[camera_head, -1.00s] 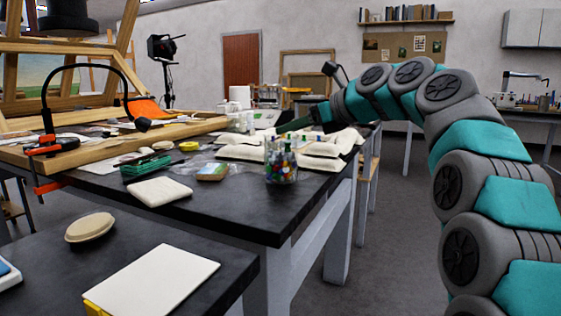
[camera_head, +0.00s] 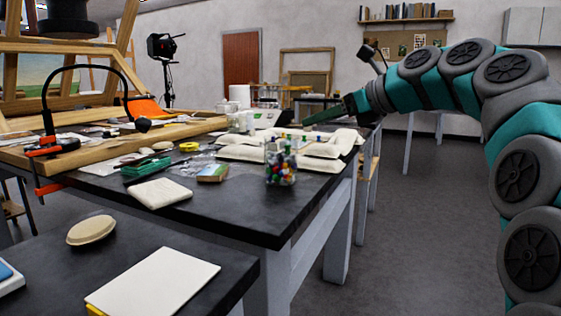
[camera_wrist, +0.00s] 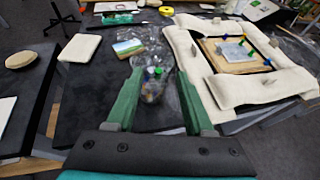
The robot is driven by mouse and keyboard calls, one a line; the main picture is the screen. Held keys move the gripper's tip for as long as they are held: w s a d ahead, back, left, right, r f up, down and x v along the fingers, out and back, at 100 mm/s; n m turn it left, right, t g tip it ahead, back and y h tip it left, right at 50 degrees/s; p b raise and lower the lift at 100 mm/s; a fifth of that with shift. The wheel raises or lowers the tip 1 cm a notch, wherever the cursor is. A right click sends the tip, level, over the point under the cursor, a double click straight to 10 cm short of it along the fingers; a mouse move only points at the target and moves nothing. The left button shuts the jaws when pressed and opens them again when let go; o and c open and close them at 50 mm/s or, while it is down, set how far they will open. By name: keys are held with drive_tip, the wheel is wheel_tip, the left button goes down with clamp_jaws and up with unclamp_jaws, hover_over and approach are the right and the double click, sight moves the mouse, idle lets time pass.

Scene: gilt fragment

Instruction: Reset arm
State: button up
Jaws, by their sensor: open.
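My arm arches in from the right of the head view. My gripper (camera_head: 325,115) shows there as a green tip above the far end of the dark table (camera_head: 235,217). In the wrist view my gripper (camera_wrist: 158,75) has its two green fingers spread wide apart with nothing held between them. A glass jar of coloured pins (camera_wrist: 152,90) shows between the fingers, on the table below. The jar also stands near the table corner in the head view (camera_head: 281,172).
Cream padded cushions (camera_wrist: 193,62) surround a board (camera_wrist: 228,66) with a grey piece (camera_wrist: 232,50) and coloured pins. A white pad (camera_head: 160,193), wooden easel (camera_head: 125,45) and clamp lamp (camera_head: 55,145) stand left. The floor (camera_head: 420,220) right of the table is clear.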

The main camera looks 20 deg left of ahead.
drive_tip(key=shift+f, duration=0.1)
drive_tip(key=s+d+f+n+g+h, duration=0.1)
drive_tip(key=s+d+f+n+h, duration=0.1)
drive_tip(key=s+d+f+n, duration=0.45)
drive_tip(key=s+d+f+n+g+h, duration=0.1)
drive_tip(key=s+d+f+h, duration=0.2)
drive_tip(key=f, duration=0.6)
drive_tip(key=s+d+f+n+g+h, duration=0.1)
drive_tip(key=s+d+f+n+h, duration=0.2)
drive_tip(key=s+f, duration=0.4)
drive_tip(key=s+d+f+n+g+h, duration=0.1)
drive_tip(key=s+d+f+n+h, duration=0.1)
drive_tip(key=s+d+f+n, duration=0.3)
drive_tip(key=s+d+f+n+g+h, duration=0.2)
drive_tip(key=s+d+f+n, duration=0.4)
drive_tip(key=s+d+f, duration=0.7)
drive_tip(key=s+f, duration=0.2)
drive_tip(key=s, duration=0.4)
drive_tip(key=shift+s+h, duration=0.25)
drive_tip(key=shift+h, duration=0.15)
